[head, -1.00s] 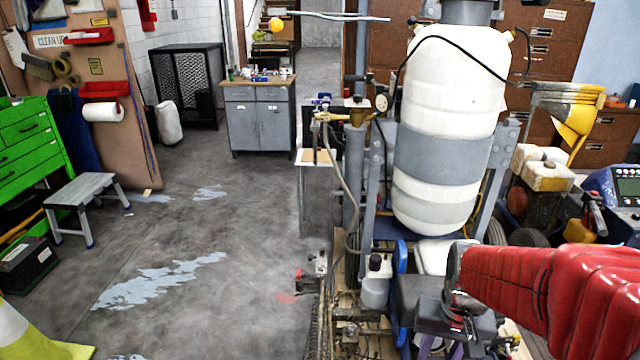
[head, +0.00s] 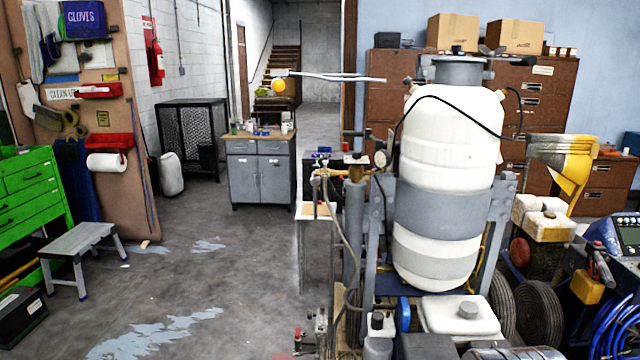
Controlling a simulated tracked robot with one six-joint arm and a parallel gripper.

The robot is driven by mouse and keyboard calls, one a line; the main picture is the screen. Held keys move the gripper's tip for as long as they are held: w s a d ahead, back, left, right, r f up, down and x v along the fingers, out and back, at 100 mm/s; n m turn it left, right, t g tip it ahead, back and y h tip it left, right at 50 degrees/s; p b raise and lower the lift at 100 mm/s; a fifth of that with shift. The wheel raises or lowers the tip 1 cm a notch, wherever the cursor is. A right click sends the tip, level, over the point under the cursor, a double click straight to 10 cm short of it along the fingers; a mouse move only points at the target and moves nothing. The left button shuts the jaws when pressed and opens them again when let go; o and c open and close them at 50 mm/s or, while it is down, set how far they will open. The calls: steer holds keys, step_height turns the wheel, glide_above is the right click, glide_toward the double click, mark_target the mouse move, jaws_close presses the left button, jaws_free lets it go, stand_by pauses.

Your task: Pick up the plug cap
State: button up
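I cannot pick out a plug cap for certain in the head view. The line striper stands right of centre, with a large white tank (head: 445,150) banded in grey. Valves and a brass fitting (head: 355,172) sit on its left side, next to a round gauge (head: 380,159). A smaller white container with a grey cap (head: 467,310) is below the tank. The lower part of the machine is cut off by the bottom edge. My gripper and arm are not in view.
Open concrete floor (head: 200,275) lies left of the striper. A grey step stool (head: 78,237) and a green tool chest (head: 30,190) stand at the left. A grey cabinet (head: 259,180) is behind. Coiled blue hoses (head: 615,330) and a control panel crowd the right.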

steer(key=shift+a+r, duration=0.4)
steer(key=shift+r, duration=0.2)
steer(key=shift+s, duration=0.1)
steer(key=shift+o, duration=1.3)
